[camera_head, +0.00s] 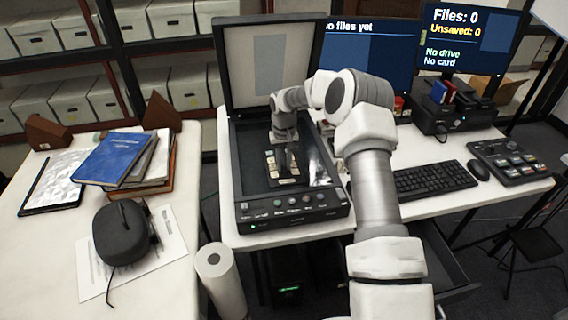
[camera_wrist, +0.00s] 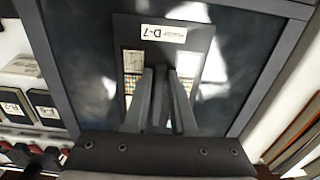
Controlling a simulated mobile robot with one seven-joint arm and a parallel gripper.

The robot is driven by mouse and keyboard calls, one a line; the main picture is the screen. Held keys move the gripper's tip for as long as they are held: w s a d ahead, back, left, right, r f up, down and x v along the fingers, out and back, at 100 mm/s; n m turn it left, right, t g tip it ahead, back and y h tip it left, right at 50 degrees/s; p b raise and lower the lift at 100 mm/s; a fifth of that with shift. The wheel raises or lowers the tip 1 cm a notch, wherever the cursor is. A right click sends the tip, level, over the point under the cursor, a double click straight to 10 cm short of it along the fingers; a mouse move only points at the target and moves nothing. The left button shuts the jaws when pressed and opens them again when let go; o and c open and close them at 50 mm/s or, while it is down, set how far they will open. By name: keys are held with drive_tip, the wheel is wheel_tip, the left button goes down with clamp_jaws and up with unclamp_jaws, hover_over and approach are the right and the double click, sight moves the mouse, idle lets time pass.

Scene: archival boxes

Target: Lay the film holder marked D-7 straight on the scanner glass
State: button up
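The film holder marked D-7 (camera_wrist: 199,51) is a dark flat frame with a pale label and light film windows. It is over the dark scanner glass (camera_wrist: 243,60), its edges looking roughly in line with the scanner's frame. In the head view the holder (camera_head: 287,181) shows inside the open scanner (camera_head: 325,211), below my wrist. I cannot tell whether it lies flat on the glass. My gripper (camera_wrist: 161,70) is over the holder's middle, fingertips close together with a narrow dark strip between them. Whether they grip a part of the holder is unclear. The fingers hide some of it.
The scanner lid (camera_head: 240,60) stands open at the back. Other labelled holders (camera_wrist: 46,104) sit left of the scanner in the wrist view. A keyboard (camera_head: 433,180) is right of my arm. Blue book (camera_head: 115,158) and black device (camera_head: 121,232) occupy the left table.

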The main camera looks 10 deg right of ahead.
drive_tip(key=o, duration=0.3)
drive_tip(key=shift+r, duration=0.1)
